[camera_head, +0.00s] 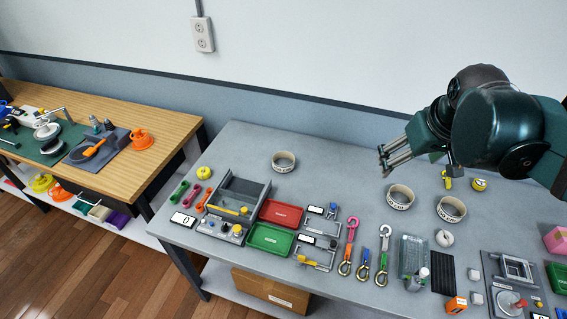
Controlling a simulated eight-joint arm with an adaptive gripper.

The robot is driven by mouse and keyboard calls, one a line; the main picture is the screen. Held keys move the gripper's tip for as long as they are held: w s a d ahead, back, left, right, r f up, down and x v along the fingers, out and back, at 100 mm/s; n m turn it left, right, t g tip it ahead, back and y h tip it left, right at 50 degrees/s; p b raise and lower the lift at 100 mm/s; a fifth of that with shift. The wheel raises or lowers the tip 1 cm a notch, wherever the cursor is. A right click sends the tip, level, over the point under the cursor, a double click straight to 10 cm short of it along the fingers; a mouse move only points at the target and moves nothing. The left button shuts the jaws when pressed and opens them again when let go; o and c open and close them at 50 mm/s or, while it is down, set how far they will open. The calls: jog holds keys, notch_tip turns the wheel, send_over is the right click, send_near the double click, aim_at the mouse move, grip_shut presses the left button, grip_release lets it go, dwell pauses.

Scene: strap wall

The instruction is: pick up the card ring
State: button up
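Three cream card-like rings lie on the grey table. One ring (284,168) is at the back left, apart from my gripper. A second ring (400,203) with dark print lies below and right of my gripper in the picture. A third ring (451,215), also printed, lies just right of the second. I cannot tell which one the task means. My gripper (385,160) hangs above the back of the table, its fingers pointing left. Nothing shows between the fingers, but their gap is too small to judge.
A red tray (281,214), a green tray (271,239) and a grey bin (240,193) stand on the left. Hooked straps (349,247) lie mid-front. A small white ring-shaped piece (444,238) lies near the third ring. The table between the left and second rings is clear.

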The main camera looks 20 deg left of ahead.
jog(key=w+a+f+n+g, duration=0.1)
jog(key=w+a+f+n, duration=0.2)
jog(key=w+a, duration=0.6)
jog(key=w+a+f+n+g, duration=0.2)
jog(key=w+a+f+n, duration=0.15)
jog(key=w+a, duration=0.55)
jog(key=w+a+f+n+g, duration=0.1)
jog(key=w+a+f+n, duration=0.1)
jog(key=a+f, duration=0.8)
jog(key=w+a+f+n+g, duration=0.1)
jog(key=w+a+f+n, duration=0.2)
jog(key=a+f, duration=0.8)
jog(key=w+a, duration=0.1)
jog(key=a, duration=0.2)
jog(key=shift+w+a+h, duration=0.15)
jog(key=shift+w+h, duration=0.05)
jog(key=shift+h, duration=0.2)
jog(key=shift+f+n, duration=0.2)
jog(key=shift+n, duration=0.05)
jog(key=shift+f, duration=1.2)
jog(key=shift+f, duration=0.1)
